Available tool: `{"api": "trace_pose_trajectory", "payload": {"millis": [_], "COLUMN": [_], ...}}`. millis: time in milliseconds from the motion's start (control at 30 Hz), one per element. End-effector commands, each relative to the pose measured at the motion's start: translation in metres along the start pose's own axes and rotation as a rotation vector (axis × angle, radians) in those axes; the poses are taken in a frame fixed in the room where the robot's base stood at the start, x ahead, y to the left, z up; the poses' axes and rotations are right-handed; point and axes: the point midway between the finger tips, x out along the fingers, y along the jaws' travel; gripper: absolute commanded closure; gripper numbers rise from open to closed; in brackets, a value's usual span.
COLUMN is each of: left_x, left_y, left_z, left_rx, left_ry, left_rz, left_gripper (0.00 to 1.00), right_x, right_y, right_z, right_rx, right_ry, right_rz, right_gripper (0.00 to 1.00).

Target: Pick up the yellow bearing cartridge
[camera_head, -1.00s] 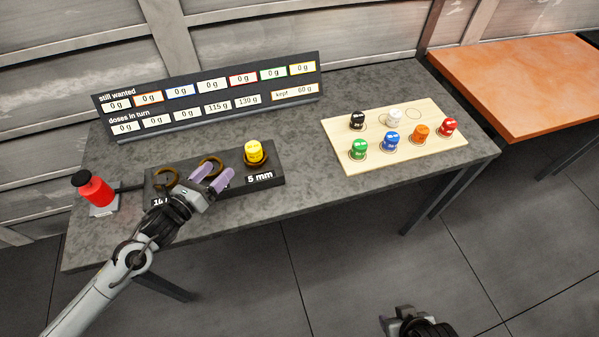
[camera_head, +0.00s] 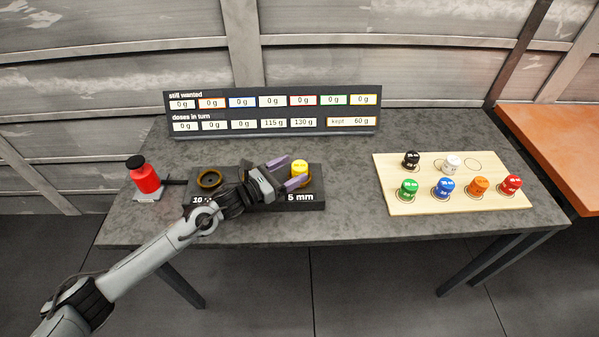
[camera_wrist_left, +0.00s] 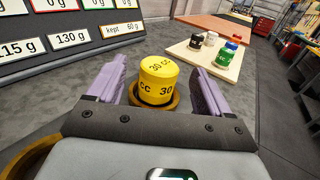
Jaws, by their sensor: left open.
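The yellow bearing cartridge (camera_head: 299,168) stands upright in a brass ring on the dark block (camera_head: 316,202), above the "5 mm" label. In the left wrist view the yellow cartridge (camera_wrist_left: 158,82) shows "30 CC" on its side and top. My left gripper (camera_head: 290,176) is open, with its purple fingers reaching toward the cartridge. In the left wrist view the fingers of my left gripper (camera_wrist_left: 158,88) lie on either side of the cartridge, with gaps visible on both sides. My right gripper is out of view.
A light wooden board (camera_head: 400,210) at right holds black, white, green, blue, orange and red cartridges and one empty ring mark. A red bottle (camera_head: 145,178) stands at left. A dark sign (camera_head: 270,127) stands along the back. Bare grey table lies between block and board.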

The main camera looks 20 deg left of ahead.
Motion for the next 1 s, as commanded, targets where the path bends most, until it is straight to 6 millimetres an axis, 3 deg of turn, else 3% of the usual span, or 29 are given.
{"api": "trace_pose_trajectory", "payload": {"millis": [233,567,1000], "left_x": [0.032,0.038,0.037], "left_y": [0.0,0.0,0.0], "left_z": [0.0,0.0,0.0], "left_rx": [-0.002,0.0,0.0], "left_ry": [-0.002,-0.001,-0.001], "left_rz": [0.001,0.0,0.0], "left_gripper": [0.2,0.2,0.85], "right_x": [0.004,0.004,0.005], "right_y": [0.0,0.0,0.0], "right_z": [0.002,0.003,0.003], "right_rx": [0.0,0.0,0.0], "right_ry": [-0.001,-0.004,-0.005], "right_rz": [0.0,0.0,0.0], "right_gripper": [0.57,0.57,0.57]}}
